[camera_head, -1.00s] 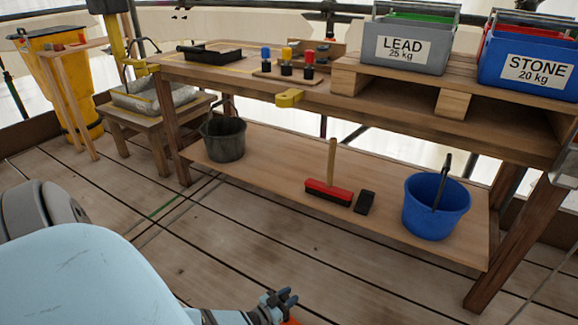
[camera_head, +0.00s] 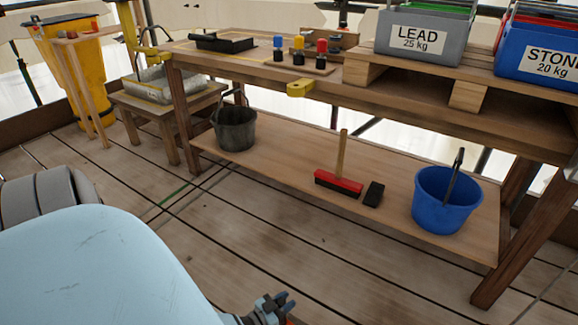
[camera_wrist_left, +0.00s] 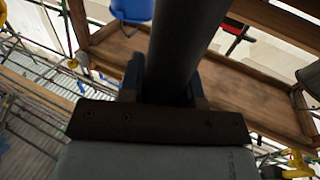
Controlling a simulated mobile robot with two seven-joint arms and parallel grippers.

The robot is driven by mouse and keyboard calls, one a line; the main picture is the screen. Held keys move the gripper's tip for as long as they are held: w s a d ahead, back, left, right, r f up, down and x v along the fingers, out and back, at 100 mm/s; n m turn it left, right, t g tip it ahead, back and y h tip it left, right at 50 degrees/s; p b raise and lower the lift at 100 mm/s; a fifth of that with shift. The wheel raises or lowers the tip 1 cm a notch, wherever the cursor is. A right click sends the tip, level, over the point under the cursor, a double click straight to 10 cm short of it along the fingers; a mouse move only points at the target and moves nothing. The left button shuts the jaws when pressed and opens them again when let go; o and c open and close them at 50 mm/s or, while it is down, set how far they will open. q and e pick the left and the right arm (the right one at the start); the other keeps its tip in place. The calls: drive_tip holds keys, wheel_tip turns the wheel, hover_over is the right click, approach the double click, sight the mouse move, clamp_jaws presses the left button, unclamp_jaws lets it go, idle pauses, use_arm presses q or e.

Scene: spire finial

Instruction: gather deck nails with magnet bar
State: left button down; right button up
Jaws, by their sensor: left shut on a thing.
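My left gripper (camera_head: 278,303) shows at the bottom edge of the head view, low over the plank deck (camera_head: 190,245). It is shut on a thick dark round bar (camera_wrist_left: 187,45), which the left wrist view shows between the fingers; I take it for the magnet bar. A sliver of orange-red shows just below the gripper at the frame edge. The far end of the bar is out of view. I cannot make out any nails on the deck. My right gripper is not in view.
The workbench has a low shelf (camera_head: 285,175) holding a black bucket (camera_head: 235,130), a red brush (camera_head: 338,184), a dark block (camera_head: 374,194) and a blue bucket (camera_head: 440,205). A small wooden stand (camera_head: 165,107) is at the left. The deck before the shelf is clear.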

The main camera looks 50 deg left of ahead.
use_arm(q)
drive_tip(key=shift+d, duration=3.25)
drive_tip(key=shift+w+a, duration=1.35)
drive_tip(key=shift+w, duration=2.7)
wheel_tip(320, 180, up, 6)
drive_tip(key=p, duration=0.5)
drive_tip(key=shift+s, duration=0.1)
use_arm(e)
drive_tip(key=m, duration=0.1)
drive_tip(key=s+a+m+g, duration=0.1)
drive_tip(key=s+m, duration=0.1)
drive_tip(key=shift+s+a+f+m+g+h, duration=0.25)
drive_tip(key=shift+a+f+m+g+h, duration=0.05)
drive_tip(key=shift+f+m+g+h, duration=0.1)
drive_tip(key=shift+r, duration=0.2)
